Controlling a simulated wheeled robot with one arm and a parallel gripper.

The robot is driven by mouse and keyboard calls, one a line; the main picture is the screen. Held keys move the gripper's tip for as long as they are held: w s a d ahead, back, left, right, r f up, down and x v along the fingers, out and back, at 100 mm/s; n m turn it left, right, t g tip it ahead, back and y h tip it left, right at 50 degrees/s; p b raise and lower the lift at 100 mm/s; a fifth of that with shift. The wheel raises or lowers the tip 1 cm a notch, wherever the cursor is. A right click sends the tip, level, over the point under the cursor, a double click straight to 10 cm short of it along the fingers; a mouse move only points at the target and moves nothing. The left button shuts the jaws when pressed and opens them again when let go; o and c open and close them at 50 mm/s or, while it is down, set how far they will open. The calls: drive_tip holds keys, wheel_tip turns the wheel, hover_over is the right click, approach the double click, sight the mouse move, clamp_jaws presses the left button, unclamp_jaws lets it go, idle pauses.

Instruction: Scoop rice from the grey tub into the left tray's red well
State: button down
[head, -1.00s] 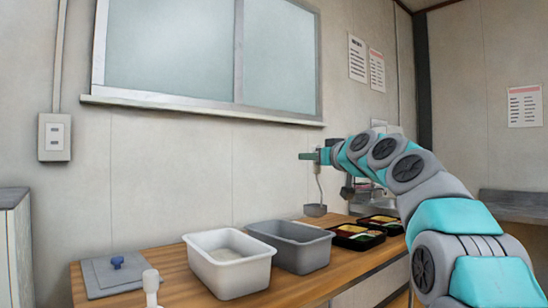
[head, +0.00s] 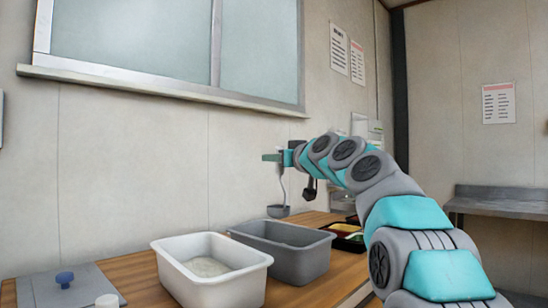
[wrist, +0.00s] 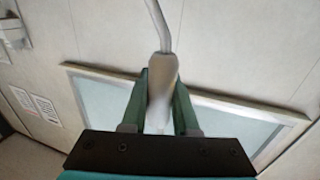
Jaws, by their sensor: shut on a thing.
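My gripper (head: 277,157) is shut on the upper end of a ladle's handle. The ladle (head: 278,211) hangs upright, its grey bowl just above the far rim of the grey tub (head: 318,265) in the picture. I cannot tell whether the bowl holds rice. In the wrist view the gripper's green fingers (wrist: 163,105) close around the ladle's thick grip (wrist: 162,82). The grey tub's floor is hidden by its front wall.
A white tub (head: 225,287) with pale, rice-like contents stands left of and close to the grey tub. The wall is close behind.

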wheel_tip(320, 180, down, 10)
drive_tip(key=b, duration=0.9)
drive_tip(key=shift+f+b, duration=0.15)
drive_tip(key=shift+b, duration=0.2)
idle(0.4)
wheel_tip(320, 180, up, 11)
drive_tip(key=p, duration=0.8)
drive_tip(key=shift+p, duration=0.4)
drive_tip(key=shift+f, duration=0.1)
